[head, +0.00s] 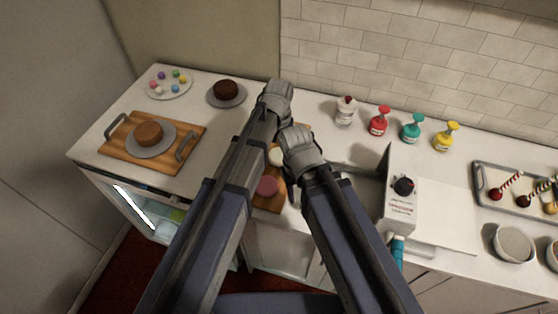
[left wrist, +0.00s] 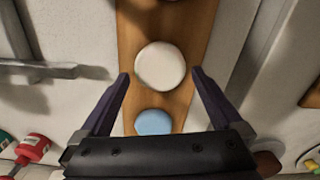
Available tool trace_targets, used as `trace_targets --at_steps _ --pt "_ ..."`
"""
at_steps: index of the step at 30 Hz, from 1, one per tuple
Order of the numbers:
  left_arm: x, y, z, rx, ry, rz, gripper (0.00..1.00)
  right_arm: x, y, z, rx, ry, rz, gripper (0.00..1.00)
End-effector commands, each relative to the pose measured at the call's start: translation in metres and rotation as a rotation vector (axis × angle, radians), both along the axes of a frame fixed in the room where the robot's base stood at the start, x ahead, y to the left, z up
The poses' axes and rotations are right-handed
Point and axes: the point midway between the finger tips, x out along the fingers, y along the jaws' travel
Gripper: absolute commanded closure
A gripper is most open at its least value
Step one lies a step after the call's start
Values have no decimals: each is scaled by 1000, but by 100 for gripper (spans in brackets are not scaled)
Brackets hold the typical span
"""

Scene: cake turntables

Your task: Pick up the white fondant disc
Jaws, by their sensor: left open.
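The white fondant disc (left wrist: 160,65) lies on a narrow wooden board (left wrist: 195,20) in the left wrist view. My left gripper (left wrist: 160,74) is open, with one fingertip to each side of the disc and gaps between. It holds nothing. A blue disc (left wrist: 154,122) lies beside the white one, near the gripper's palm. In the head view a sliver of the white disc (head: 274,156) shows between my arms, with a pink disc (head: 267,187) nearer.
A brown cake (head: 148,133) sits on a turntable on a handled board (head: 187,157) at left. A darker cake (head: 227,89) and a plate of coloured balls (head: 161,91) stand behind. Several bottles (head: 379,121) and a white boxy device (head: 401,210) stand right of my arms.

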Motion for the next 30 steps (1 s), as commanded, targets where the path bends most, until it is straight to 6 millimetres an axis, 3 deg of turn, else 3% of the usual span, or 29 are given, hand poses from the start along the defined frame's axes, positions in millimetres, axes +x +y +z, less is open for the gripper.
trace_targets --at_steps 1,4,14,30 --pt "-1 1 -14 0 0 0 0 0 0 -14 0 0 0 50" --pt "0 0 -24 0 0 0 0 0 0 -24 0 0 0 50" --pt "0 0 -25 0 0 0 0 0 0 -25 0 0 0 50" --pt "0 0 -26 0 0 0 61 0 0 -25 0 0 0 50"
